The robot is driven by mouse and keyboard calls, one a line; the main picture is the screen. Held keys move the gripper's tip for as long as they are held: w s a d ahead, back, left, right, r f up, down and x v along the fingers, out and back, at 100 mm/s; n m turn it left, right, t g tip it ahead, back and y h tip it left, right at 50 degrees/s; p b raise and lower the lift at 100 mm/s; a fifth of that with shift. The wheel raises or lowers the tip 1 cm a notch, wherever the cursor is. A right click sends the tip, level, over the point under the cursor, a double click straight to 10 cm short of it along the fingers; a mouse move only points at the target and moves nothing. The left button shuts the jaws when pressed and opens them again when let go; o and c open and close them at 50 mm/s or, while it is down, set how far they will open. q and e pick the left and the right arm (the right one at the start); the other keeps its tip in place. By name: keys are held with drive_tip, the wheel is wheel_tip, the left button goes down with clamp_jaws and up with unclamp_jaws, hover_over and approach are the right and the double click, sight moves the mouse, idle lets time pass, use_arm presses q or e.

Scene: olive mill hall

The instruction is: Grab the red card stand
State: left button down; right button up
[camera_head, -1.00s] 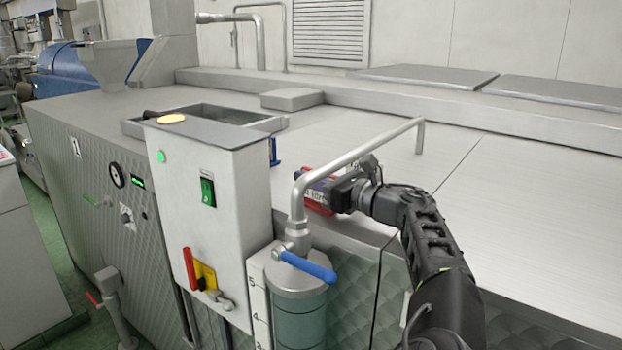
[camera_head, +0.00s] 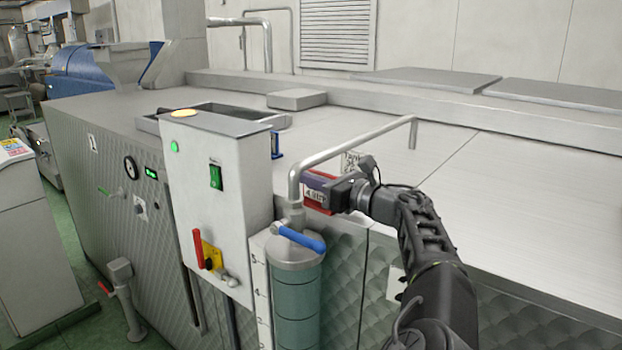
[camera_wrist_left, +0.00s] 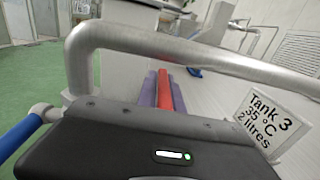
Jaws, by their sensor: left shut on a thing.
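The red card stand (camera_head: 316,198) is in my left gripper, whose arm comes in from the lower right in the head view. This left gripper (camera_head: 326,186) is shut on it, just behind the upright of the bent steel pipe (camera_head: 294,188). A white label shows on the stand, too small to read. In the left wrist view the stand is a red strip (camera_wrist_left: 169,93) between the purple fingers (camera_wrist_left: 157,88), beyond the pipe (camera_wrist_left: 200,55). Whether it touches the machine top is hidden. My right gripper is not in view.
A white card reading "Tank 3 35 °C 2 litres" (camera_wrist_left: 268,122) is close to the right. A blue stand (camera_head: 276,146) is farther back. A blue valve lever (camera_head: 300,238) and a control box (camera_head: 215,195) are near. The steel top (camera_head: 500,190) to the right is clear.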

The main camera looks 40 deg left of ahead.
use_arm(q)
drive_tip(key=c, duration=1.4)
unclamp_jaws()
drive_tip(key=d+b, duration=0.2)
drive_tip(key=d, duration=0.4)
drive_tip(key=shift+s+d+f, duration=0.1)
drive_tip(key=shift+d, duration=0.75)
